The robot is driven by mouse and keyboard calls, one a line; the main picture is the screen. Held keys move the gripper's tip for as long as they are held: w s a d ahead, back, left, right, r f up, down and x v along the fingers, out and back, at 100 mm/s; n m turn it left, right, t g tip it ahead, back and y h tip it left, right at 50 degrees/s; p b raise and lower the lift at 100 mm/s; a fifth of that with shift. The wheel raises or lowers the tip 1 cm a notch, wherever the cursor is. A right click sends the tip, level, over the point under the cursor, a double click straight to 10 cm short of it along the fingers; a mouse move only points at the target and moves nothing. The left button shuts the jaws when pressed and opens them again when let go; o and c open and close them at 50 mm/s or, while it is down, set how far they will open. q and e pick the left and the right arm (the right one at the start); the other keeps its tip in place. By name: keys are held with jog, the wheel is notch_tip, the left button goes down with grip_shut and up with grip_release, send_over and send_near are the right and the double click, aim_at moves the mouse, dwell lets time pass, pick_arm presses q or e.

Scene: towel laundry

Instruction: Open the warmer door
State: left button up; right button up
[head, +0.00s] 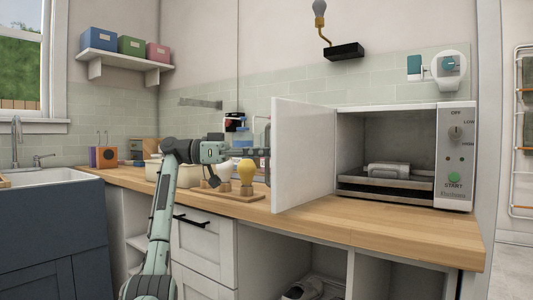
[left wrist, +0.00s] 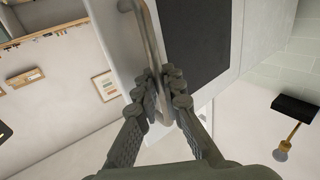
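The white warmer (head: 457,150) stands on the right of the wooden counter, its door (head: 304,152) swung wide open to the left. The dark cavity shows a tray (head: 385,188) with a pale rolled item (head: 388,170) on it. My left gripper (head: 262,153) is at the door's outer face, its tips partly hidden by the door edge. In the left wrist view, the fingers (left wrist: 165,85) close around the curved metal door handle (left wrist: 147,35), one on each side. The door's dark window (left wrist: 195,40) is beside it. My right gripper is not in view.
A yellow bulb-shaped item (head: 246,171) on a wooden board is close under my left arm. A wall lamp (head: 344,50) hangs above the warmer. The counter front (head: 380,225) before the warmer is clear. A sink (head: 40,172) is at left.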

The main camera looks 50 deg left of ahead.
pick_arm(q)
jog(key=shift+o, duration=0.8)
jog(key=shift+w, duration=0.1)
jog(key=shift+a, duration=0.15)
jog(key=v, duration=1.2)
